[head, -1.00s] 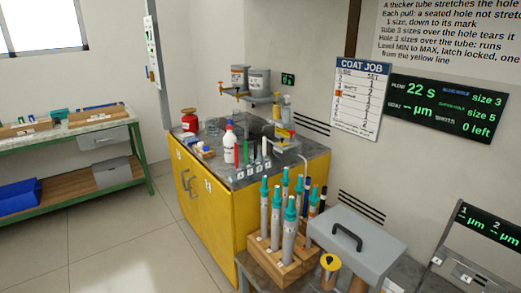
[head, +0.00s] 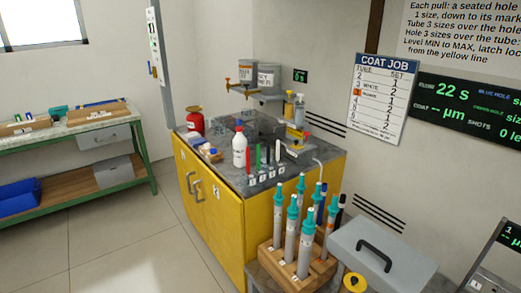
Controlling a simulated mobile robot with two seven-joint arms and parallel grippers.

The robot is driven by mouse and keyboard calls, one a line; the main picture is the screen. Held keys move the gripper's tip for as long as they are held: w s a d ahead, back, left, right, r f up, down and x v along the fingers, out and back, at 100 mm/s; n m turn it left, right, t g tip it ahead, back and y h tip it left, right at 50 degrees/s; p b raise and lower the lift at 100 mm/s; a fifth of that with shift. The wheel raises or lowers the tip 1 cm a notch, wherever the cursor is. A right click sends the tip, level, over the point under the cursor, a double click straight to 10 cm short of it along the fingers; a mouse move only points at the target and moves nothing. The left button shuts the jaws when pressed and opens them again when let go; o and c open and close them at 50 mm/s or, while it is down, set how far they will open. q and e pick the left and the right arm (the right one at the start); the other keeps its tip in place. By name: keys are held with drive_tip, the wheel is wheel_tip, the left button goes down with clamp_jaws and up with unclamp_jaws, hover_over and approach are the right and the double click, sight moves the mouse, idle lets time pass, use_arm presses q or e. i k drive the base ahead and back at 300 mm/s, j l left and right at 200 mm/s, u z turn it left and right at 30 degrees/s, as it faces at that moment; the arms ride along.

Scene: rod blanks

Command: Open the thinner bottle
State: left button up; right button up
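A white bottle with a red cap (head: 240,152) stands upright on the grey top of the yellow cabinet (head: 257,178), near its front edge. Its cap appears to be on. Its label is too small to read, so I cannot confirm that it is the thinner bottle. A red container with a dark top (head: 195,123) stands at the cabinet's back left corner. Neither of my grippers shows in the head view.
Numbered colored sticks (head: 267,156) stand right of the bottle. A wooden rack (head: 290,258) of teal-topped tubes and a grey lidded box (head: 385,250) stand in front. The floor left of the cabinet is clear.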

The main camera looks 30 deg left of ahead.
sight(239, 142)
drive_tip(key=i+j+z, duration=0.15)
drive_tip(key=j+z, duration=0.15)
drive_tip(key=j, duration=0.55)
drive_tip(key=j+z, duration=0.3)
drive_tip(key=j, duration=0.55)
drive_tip(key=j+z, duration=0.15)
drive_tip(key=j, duration=1.6)
drive_tip(key=i, duration=0.05)
